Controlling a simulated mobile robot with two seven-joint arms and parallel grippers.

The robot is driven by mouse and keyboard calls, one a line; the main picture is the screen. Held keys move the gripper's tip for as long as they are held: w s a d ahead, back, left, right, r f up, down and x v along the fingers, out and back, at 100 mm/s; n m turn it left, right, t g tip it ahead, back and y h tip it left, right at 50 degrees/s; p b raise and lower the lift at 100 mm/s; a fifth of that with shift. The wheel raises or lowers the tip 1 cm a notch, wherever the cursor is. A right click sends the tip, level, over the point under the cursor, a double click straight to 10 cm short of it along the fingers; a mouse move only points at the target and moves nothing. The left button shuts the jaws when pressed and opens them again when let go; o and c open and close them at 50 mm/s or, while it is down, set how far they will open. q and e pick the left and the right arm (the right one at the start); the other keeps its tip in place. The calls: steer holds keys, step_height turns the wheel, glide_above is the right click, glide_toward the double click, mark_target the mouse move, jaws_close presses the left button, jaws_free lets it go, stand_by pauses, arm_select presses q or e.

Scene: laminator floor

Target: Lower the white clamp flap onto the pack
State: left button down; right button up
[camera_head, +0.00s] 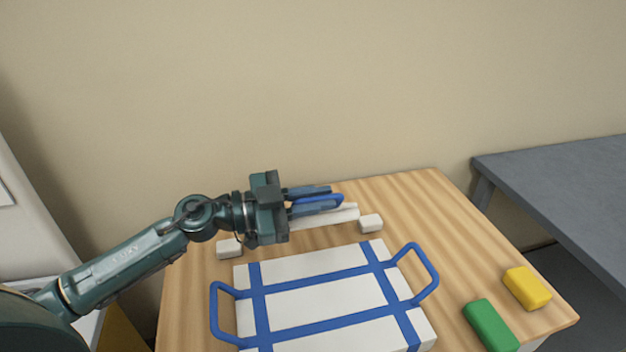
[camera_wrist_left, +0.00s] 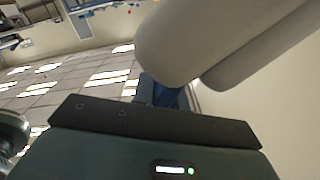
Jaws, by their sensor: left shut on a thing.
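The white clamp flap (camera_head: 345,214) shows as a pale bar at the back of the wooden table, partly hidden by my left gripper. A blue loop handle (camera_head: 335,203) lies at the fingers. My left gripper (camera_head: 322,198) comes in from the left and is shut on this blue handle, above the table's back edge area. The pack (camera_head: 310,299) is a white slab with crossing blue straps and a blue loop handle at each side, lying flat in front of the flap, apart from it. In the left wrist view a large pale rounded shape hides most of the fingers. My right gripper is not in view.
Small white blocks stand at the left (camera_head: 230,248) and right (camera_head: 371,223) ends of the flap. A green block (camera_head: 491,325) and a yellow block (camera_head: 527,288) lie on the wooden table (camera_head: 430,210) at the right. A grey table (camera_head: 570,190) stands beyond. A beige wall is behind.

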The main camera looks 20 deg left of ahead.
arm_select(q)
steer(key=shift+s+d+f, duration=0.1)
steer(key=shift+f, duration=0.05)
steer(key=c, duration=1.5)
jaws_free()
steer(key=shift+o, duration=0.2)
steer(key=b+v, duration=0.3)
steer(key=v, duration=1)
steer(key=shift+s, duration=0.1)
